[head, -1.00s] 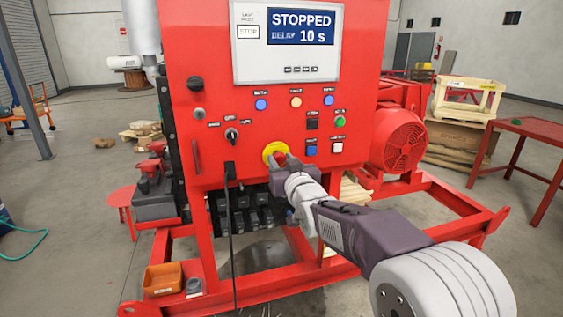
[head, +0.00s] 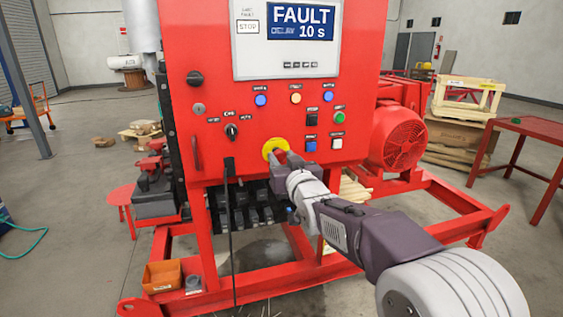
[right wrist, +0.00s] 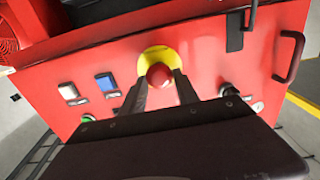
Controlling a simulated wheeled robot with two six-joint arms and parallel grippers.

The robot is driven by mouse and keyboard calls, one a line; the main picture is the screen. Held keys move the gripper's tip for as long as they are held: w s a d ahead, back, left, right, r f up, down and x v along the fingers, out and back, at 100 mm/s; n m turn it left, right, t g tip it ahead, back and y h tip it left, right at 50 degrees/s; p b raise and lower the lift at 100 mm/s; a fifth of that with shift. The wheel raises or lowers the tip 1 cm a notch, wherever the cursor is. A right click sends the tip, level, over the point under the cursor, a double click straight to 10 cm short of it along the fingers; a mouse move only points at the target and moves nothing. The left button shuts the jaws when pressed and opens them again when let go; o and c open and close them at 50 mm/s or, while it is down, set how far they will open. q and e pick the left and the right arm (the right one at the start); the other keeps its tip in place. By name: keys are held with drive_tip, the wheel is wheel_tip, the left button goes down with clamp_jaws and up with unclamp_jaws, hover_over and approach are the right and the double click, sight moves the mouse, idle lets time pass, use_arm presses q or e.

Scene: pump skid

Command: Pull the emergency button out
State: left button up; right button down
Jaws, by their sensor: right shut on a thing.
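The emergency button is a red knob (right wrist: 158,75) on a round yellow plate (head: 275,148), low on the front of the red control panel (head: 215,95). In the head view my right gripper (head: 282,158) covers most of the knob. In the right wrist view the two dark fingers of my right gripper (right wrist: 160,92) stand on either side of the red knob, shut on it. The display (head: 300,25) above reads FAULT and 10 s. My left gripper is not in view.
Blue, yellow, green and white buttons and a black selector (head: 232,131) sit around the emergency button. A black cable (head: 231,215) hangs below the panel. The red skid frame (head: 455,215) spreads out at floor level. An orange bin (head: 162,276) stands at lower left.

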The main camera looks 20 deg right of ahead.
drive_tip(key=shift+f, duration=0.1)
drive_tip(key=c, duration=0.9)
unclamp_jaws()
drive_tip(key=shift+c, duration=0.2)
drive_tip(key=shift+s, duration=0.1)
drive_tip(key=s, duration=0.9)
drive_tip(key=shift+d+b, duration=0.15)
drive_tip(key=shift+b, duration=0.2)
